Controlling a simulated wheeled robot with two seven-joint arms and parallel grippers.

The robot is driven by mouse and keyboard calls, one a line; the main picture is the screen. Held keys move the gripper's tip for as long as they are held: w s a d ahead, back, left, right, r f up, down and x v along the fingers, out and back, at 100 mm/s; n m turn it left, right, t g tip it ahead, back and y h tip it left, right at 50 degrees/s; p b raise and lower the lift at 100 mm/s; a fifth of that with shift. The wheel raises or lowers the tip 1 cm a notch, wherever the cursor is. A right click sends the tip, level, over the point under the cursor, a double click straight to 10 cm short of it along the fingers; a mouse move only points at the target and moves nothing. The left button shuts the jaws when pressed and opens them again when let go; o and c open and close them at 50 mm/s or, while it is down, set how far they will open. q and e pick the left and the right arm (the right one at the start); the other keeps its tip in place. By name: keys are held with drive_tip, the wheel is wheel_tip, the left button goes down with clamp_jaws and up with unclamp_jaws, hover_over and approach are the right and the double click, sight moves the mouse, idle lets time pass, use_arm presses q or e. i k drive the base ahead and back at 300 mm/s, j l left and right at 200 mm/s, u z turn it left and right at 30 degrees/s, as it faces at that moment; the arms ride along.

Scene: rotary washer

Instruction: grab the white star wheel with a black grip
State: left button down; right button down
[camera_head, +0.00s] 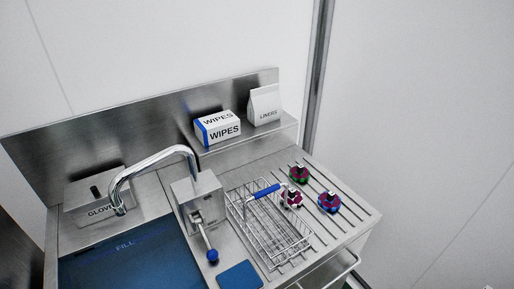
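Three small star wheels are on the slatted drainboard at the right of the sink unit. One with white parts (291,199) lies at the right edge of the wire basket and also shows maroon; its grip is too small to make out clearly. A second wheel, maroon and green (299,174), lies just behind it. A third, blue and maroon (329,203), lies to its right. Neither of my grippers is in view.
A wire basket (272,231) with a blue handle stands left of the wheels. The faucet (150,160), a lever with a blue knob (212,256) and a blue basin (130,262) are further left. A wipes box (218,128) and liners bag (265,105) stand on the back shelf.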

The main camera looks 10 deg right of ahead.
sight(294, 198)
drive_tip(key=k+l+u, duration=0.1)
drive_tip(key=k+u, duration=0.25)
drive_tip(key=k, duration=0.85)
